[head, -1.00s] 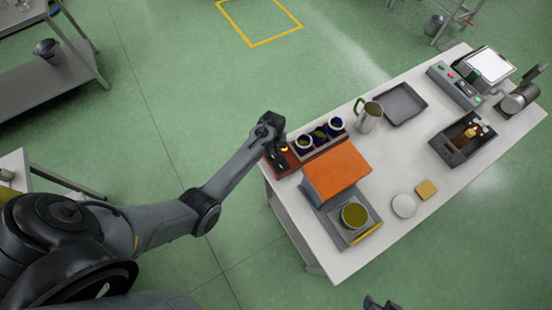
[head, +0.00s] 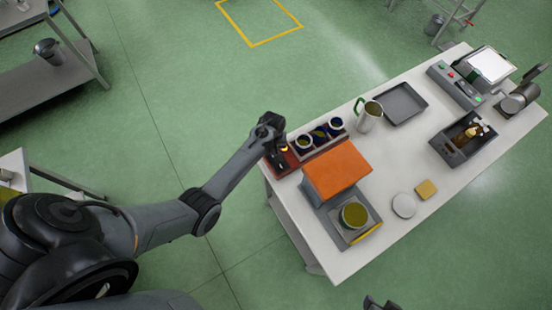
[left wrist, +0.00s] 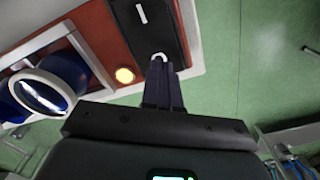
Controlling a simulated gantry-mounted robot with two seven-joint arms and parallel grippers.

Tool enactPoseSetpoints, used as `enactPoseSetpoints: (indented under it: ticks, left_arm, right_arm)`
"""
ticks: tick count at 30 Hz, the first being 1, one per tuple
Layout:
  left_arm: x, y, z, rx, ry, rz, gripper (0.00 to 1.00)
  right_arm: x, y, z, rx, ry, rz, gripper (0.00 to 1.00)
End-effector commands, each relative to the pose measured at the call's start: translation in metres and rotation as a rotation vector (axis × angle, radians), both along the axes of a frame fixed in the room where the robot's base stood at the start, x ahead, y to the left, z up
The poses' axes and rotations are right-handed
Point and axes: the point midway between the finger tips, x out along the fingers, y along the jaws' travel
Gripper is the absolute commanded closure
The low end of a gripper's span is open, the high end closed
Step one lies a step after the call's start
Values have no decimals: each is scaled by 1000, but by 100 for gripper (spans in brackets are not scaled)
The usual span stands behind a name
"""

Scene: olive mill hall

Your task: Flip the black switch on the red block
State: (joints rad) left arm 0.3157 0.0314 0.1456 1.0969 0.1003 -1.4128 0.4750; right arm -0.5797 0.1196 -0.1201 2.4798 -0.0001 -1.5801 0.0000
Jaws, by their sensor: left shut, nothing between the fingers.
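The red block (head: 291,163) lies at the table's left end. In the left wrist view the red block (left wrist: 108,33) carries a wide black switch (left wrist: 148,25) with a white line mark and a white ring mark. A small amber lamp (left wrist: 125,75) glows beside the switch. My left gripper (left wrist: 160,62) is shut and empty, its fingertips at the ring-marked end of the switch. I cannot tell if they touch it. In the head view my left gripper (head: 277,157) hides much of the switch. Part of my right gripper (head: 381,303) shows at the bottom edge.
Blue-and-white cups (head: 320,133) stand in a rack right behind the block. An orange box (head: 336,170) is close on its right. A jug (head: 369,117), a grey tray (head: 403,105) and a dark bin (head: 447,149) are farther along.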

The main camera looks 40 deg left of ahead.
Motion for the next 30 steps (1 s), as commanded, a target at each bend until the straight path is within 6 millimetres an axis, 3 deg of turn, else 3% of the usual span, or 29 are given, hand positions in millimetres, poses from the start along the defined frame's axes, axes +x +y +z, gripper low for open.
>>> enactPoseSetpoints:
  ticks: [30]
  left_arm:
    - [0, 0, -16, -1, 1, 0, 100]
  right_arm:
    - [0, 0, -10, 0, 0, 0, 57]
